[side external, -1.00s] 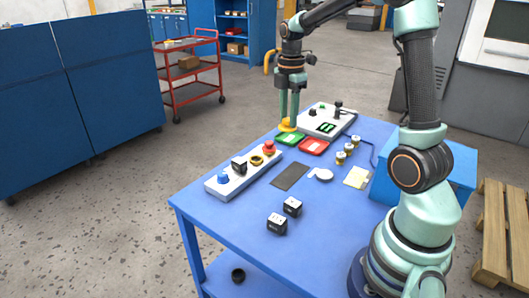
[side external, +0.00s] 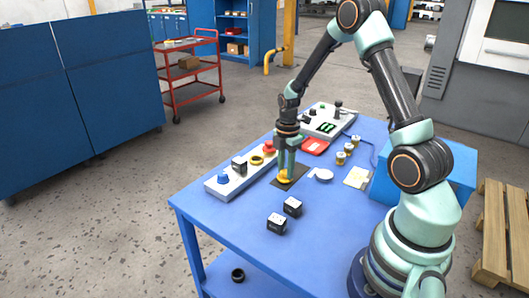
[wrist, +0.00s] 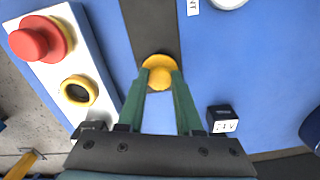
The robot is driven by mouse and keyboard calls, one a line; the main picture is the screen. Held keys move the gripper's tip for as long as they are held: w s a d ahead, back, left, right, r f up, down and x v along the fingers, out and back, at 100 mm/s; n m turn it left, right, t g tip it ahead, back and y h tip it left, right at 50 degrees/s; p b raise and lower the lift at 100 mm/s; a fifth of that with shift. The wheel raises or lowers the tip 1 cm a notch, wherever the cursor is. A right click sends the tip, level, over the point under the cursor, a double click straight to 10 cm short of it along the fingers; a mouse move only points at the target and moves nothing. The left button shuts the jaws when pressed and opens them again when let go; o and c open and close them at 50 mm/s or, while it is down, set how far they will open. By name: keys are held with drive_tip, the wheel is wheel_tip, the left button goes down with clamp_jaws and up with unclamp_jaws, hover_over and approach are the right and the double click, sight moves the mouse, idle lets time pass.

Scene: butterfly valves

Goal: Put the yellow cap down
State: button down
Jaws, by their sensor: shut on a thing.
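The yellow cap (side external: 285,179) is between the fingertips of my gripper (side external: 286,171), which is shut on it and points down. It is over or on the dark grey mat (side external: 298,173) on the blue table; I cannot tell if it touches. In the wrist view the cap (wrist: 159,65) sits between the green fingertips (wrist: 160,78), with the dark mat (wrist: 148,25) running beyond it. My fingers and the cap hide part of the mat.
Left of the mat is a control box (side external: 228,184) with a blue knob, a black switch, a yellow ring and a red button (side external: 269,147). A white round piece (side external: 322,175) lies to the right. Two black blocks (side external: 292,206) stand in front. A red tray (side external: 315,146) is behind.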

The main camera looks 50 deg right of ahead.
drive_tip(key=shift+f, duration=0.3)
drive_tip(key=shift+f, duration=0.1)
drive_tip(key=c, duration=0.6)
unclamp_jaws()
wheel_tip(320, 180, up, 11)
drive_tip(key=shift+s+a+r+m+t, duration=0.95)
drive_tip(key=shift+s+a+r+m, duration=0.55)
drive_tip(key=shift+a+r+m, duration=1.15)
drive_tip(key=shift+s+a+r+m+t, duration=0.9)
drive_tip(key=shift+s+a+r+m, duration=0.7)
drive_tip(key=shift+a+m, duration=1.2)
drive_tip(key=shift+s+a+r+m+t, duration=1.2)
drive_tip(key=shift+a+r+m, duration=0.95)
drive_tip(key=shift+a, duration=1.2)
